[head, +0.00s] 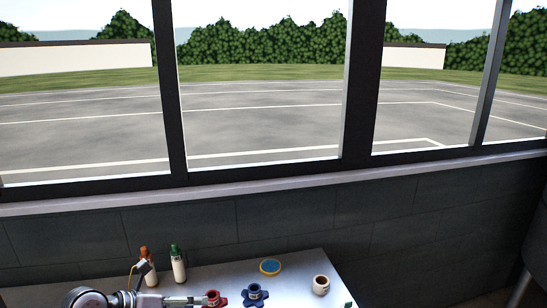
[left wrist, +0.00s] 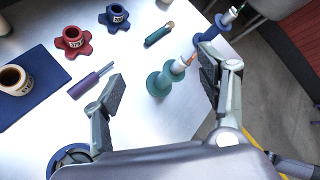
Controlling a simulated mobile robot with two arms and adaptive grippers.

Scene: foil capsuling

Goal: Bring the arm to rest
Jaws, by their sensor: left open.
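My left gripper (left wrist: 160,92) is open in the left wrist view, its two fingers wide apart with nothing held between them. A teal spool-shaped piece (left wrist: 162,82) with a pale tip shows in the gap between the fingers. I see no finger touching it, but its distance from them is hard to judge. A round-dialled metal piece (head: 86,299) shows at the bottom left edge there, cut off by the frame. My right gripper is in neither view.
On the pale table (head: 205,280) stand a red star-shaped holder (left wrist: 73,40), a blue one (left wrist: 116,16), a cream cup (head: 320,285), a green-topped bottle (head: 178,264) and a blue-yellow disc (head: 270,267). A purple-handled tool (left wrist: 88,82) lies beside a blue mat (left wrist: 40,92). Windows stand behind.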

